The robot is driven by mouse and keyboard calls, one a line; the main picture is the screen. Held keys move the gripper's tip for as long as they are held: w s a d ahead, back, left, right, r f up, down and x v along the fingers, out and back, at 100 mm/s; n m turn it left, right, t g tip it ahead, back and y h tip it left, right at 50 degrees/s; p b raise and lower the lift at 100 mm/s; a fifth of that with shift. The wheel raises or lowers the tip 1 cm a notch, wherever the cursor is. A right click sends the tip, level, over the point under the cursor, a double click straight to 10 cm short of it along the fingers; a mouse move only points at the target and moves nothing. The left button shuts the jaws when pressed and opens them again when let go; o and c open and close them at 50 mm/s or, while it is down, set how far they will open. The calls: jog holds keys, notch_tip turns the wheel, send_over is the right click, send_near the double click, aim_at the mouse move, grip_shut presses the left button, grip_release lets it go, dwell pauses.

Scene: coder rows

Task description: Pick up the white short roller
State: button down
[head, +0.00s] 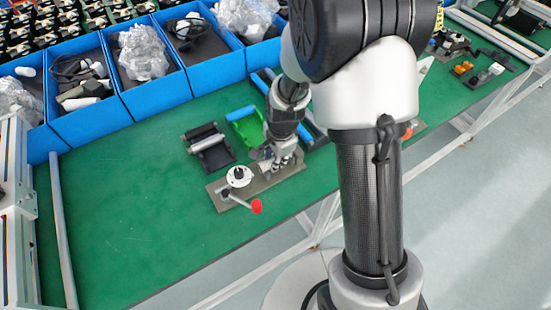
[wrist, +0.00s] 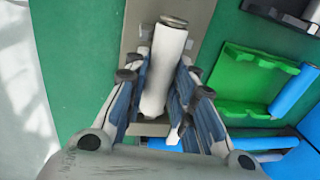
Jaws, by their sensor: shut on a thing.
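In the head view my gripper (head: 275,158) is low over the right part of this plate (head: 222,196), and the roller is mostly hidden there. I cannot tell whether the roller still touches the plate.
A white disc (head: 240,177) and a red-knobbed crank (head: 256,206) are on the plate's left part. A black holder with a roller (head: 212,150) and a green holder (head: 240,122) lie close behind. Blue bins (head: 150,105) line the back. The green table's left part (head: 120,220) is clear.

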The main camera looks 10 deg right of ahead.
notch_tip(320, 180, up, 19)
jog(key=p, duration=0.6)
jog(key=shift+r, duration=0.2)
